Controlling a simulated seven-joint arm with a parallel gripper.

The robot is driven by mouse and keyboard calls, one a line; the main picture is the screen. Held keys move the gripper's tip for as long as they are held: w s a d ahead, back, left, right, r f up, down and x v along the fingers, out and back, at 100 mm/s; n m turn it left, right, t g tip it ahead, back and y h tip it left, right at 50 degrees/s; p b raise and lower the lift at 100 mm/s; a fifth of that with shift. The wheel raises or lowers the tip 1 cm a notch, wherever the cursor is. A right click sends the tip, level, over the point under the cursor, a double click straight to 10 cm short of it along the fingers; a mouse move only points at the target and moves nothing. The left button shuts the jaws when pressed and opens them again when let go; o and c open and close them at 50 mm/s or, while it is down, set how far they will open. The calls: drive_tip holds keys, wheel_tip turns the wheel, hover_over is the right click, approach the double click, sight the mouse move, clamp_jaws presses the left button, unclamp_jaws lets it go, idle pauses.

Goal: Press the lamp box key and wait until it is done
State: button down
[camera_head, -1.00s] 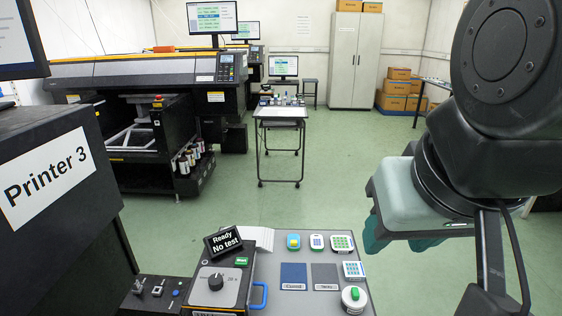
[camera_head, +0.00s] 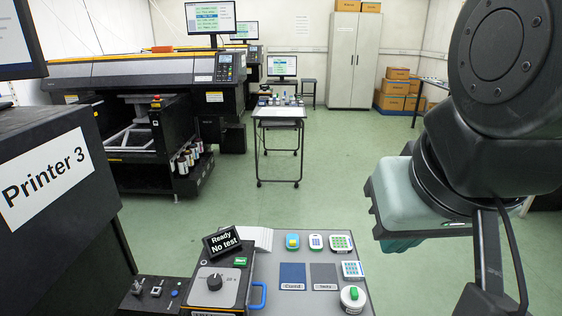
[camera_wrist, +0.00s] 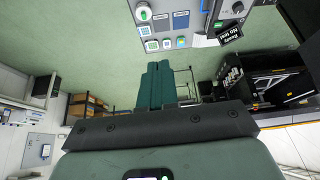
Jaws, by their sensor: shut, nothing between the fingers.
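The lamp box (camera_head: 222,285) stands at the bottom centre of the head view, with a dark round knob on its panel. Its small tilted display (camera_head: 222,241) reads "Ready No test". Its green key (camera_head: 240,261), labelled Start, sits just below the display. In the wrist view the lamp box (camera_wrist: 231,12) is at the top edge, upside down. My gripper (camera_wrist: 157,68) has its two teal fingers together, with nothing between them. In the head view my gripper (camera_head: 402,244) hangs at the right, well apart from the key; its fingertips are mostly hidden there.
A grey bench top (camera_head: 325,258) beside the box carries a blue mat (camera_head: 293,276), a grey mat (camera_head: 324,276), several small devices and a round white pot with a green top (camera_head: 353,297). A blue handle (camera_head: 258,295) juts from the box. The Printer 3 housing (camera_head: 60,190) fills the left.

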idle(0.8)
drive_tip(key=w+f+n+g+h, duration=0.1)
drive_tip(key=w+n, duration=0.2)
drive_tip(key=w, duration=0.2)
drive_tip(key=w+f+n+h, duration=0.1)
drive_tip(key=w+n+h, duration=0.1)
drive_tip(key=w, duration=0.4)
drive_tip(key=n+t, duration=0.4)
drive_tip(key=n, duration=1.3)
hover_over(239, 263)
wheel_tip(239, 263, down, 23)
drive_tip(key=shift+s+f+h, duration=0.1)
drive_tip(key=shift+h, duration=0.3)
drive_tip(key=shift+f, duration=0.1)
drive_tip(key=shift+f, duration=4.25)
drive_tip(key=shift+f, duration=0.15)
